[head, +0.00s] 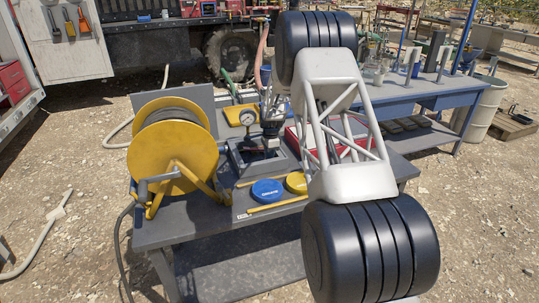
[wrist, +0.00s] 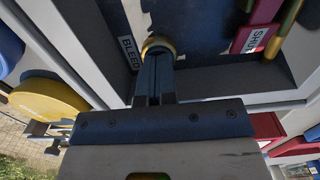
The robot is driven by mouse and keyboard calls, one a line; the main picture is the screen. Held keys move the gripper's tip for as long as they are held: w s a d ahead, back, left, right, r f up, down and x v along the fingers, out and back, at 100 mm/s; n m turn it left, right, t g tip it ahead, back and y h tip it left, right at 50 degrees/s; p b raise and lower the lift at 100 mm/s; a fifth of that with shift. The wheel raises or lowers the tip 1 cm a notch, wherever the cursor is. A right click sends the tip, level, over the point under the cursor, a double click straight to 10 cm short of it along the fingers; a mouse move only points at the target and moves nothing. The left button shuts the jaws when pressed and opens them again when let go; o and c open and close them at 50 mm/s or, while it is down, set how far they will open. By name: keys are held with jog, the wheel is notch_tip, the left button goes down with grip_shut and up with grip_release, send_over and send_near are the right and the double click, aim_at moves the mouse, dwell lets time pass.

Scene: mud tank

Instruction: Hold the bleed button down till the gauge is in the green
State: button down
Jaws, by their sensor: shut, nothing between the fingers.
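The bleed button (wrist: 158,43) shows in the wrist view as a round brass-coloured rim beside a white label reading BLEED (wrist: 129,52). My gripper (wrist: 155,62) is shut and empty, with its fingertips at the button and covering most of it. I cannot tell how far the button is pressed. The gauge (head: 247,117) is a small round white dial on the bench rig in the head view. Its needle and any green band are too small to read. The gauge face is not seen in the wrist view.
The grey bench (head: 160,235) carries a yellow hose reel (head: 172,150) left of the rig, a blue disc (head: 267,191) and a yellow disc (head: 297,183) in front. A red-and-white SHUT label (wrist: 255,39) lies right of the button. A blue table (head: 440,97) stands behind right.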

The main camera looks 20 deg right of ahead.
jog(key=shift+s+a+f, duration=0.1)
jog(key=shift+s+f, duration=0.25)
jog(key=shift+f, duration=0.25)
notch_tip(320, 180, up, 15)
jog(key=shift+w+d, duration=0.35)
jog(key=shift+r, duration=0.1)
jog(key=shift+r, duration=0.1)
dwell(0.4)
